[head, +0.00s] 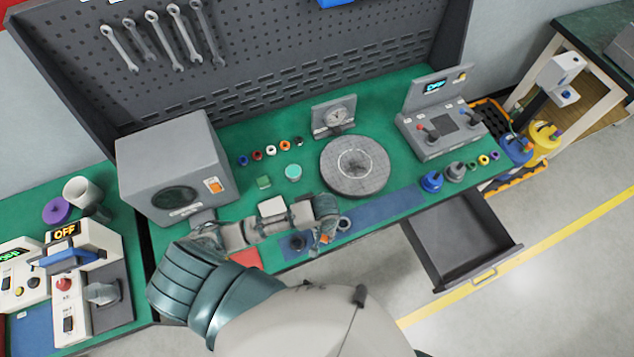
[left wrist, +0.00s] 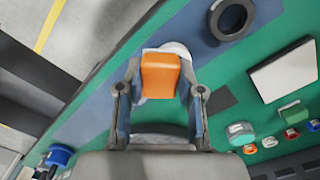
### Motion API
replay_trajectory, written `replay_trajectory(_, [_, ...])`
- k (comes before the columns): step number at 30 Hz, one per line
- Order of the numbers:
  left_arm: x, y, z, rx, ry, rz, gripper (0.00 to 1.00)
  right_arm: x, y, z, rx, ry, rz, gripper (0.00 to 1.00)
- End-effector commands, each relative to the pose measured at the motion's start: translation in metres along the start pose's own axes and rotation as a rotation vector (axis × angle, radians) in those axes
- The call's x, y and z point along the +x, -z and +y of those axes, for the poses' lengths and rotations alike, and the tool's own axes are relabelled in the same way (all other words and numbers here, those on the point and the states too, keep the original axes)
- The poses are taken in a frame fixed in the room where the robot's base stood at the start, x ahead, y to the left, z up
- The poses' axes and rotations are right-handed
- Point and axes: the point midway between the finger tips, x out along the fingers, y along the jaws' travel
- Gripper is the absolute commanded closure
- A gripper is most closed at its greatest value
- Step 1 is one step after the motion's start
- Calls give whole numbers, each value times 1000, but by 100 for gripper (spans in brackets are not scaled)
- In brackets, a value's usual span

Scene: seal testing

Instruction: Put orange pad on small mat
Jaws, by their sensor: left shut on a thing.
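My left gripper (head: 326,232) hangs over the front of the green bench. In the left wrist view, its two fingers (left wrist: 160,92) are closed on the sides of the orange pad (left wrist: 160,75), a small rounded block. A bit of orange also shows at the fingertips in the head view. A white round thing shows partly behind the pad. A long blue mat (head: 388,207) runs along the bench's front edge, under and right of the gripper. A red flat piece (head: 246,259) lies to the left, partly hidden by my arm. I cannot tell which is the small mat. My right gripper is out of view.
A grey round turntable (head: 355,166) stands behind the gripper, with a dial gauge (head: 334,116) beyond. A black ring (left wrist: 232,18) lies beside the pad. A large grey box (head: 175,168) is at left. An open drawer (head: 455,238) juts out at right.

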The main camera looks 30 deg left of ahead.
Motion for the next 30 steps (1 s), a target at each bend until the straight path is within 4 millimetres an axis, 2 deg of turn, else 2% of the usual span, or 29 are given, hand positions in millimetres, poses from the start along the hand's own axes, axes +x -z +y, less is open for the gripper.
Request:
replay_trajectory(2, [0, 2, -5, -1, 3, 1, 98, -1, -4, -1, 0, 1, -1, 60])
replay_trajectory(5, [1, 15, -18, -3, 4, 3, 98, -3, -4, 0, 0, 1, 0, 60])
replay_trajectory(12, [8, 70, -66, -4, 5, -1, 98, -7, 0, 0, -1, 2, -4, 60])
replay_trajectory(16, [11, 92, -87, -4, 4, -2, 98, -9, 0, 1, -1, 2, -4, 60])
replay_trajectory(25, [14, 114, -111, -3, 2, 0, 98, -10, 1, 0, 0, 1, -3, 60])
replay_trajectory(30, [43, 114, -111, 0, 2, -4, 98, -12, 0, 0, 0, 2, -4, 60])
